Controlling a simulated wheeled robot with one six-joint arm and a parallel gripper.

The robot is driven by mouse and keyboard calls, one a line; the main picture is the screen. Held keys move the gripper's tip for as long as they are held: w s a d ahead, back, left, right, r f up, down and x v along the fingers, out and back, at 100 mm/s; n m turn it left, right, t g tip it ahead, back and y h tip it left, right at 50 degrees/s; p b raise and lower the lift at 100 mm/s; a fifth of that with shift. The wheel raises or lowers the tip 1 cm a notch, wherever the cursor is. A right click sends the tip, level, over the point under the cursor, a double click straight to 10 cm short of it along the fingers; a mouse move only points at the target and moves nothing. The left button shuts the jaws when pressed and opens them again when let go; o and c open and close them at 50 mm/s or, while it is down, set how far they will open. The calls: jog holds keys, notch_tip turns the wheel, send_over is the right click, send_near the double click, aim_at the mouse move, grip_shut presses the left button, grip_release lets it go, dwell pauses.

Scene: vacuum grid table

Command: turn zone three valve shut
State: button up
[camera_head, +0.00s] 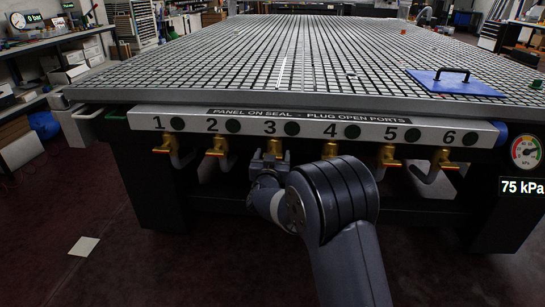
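The zone three valve (274,147) is a small brass valve below the label 3 on the white strip at the table's front edge. My gripper (269,156) is right in front of it, and its fingers and wrist hide most of the valve and its handle. I cannot tell if the fingers touch the handle or how far apart they are. The handle's angle is also hidden. A round dark green marker (292,128) sits beside the number 3.
The other brass valves line the strip, including zone two (217,147) and zone four (330,149). A pressure gauge (525,152) at right has a display (523,187) reading 75 kPa. A blue panel (453,87) with a black handle lies on the grid table (230,62).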

jog(key=shift+o, duration=0.6)
jog(key=s+p, duration=0.2)
jog(key=s, duration=0.8)
jog(key=shift+s+a, duration=0.15)
jog(key=shift+s, duration=0.25)
jog(key=shift+w, duration=0.1)
jog(key=w+b, duration=0.1)
jog(key=w, duration=0.4)
jog(key=w+b, duration=0.1)
jog(key=w, duration=0.5)
jog(key=shift+d, duration=0.2)
jog(key=shift+s+n, duration=0.15)
jog(key=shift+n, duration=0.15)
jog(key=shift+n+p, duration=0.35)
jog(key=shift+n, duration=0.05)
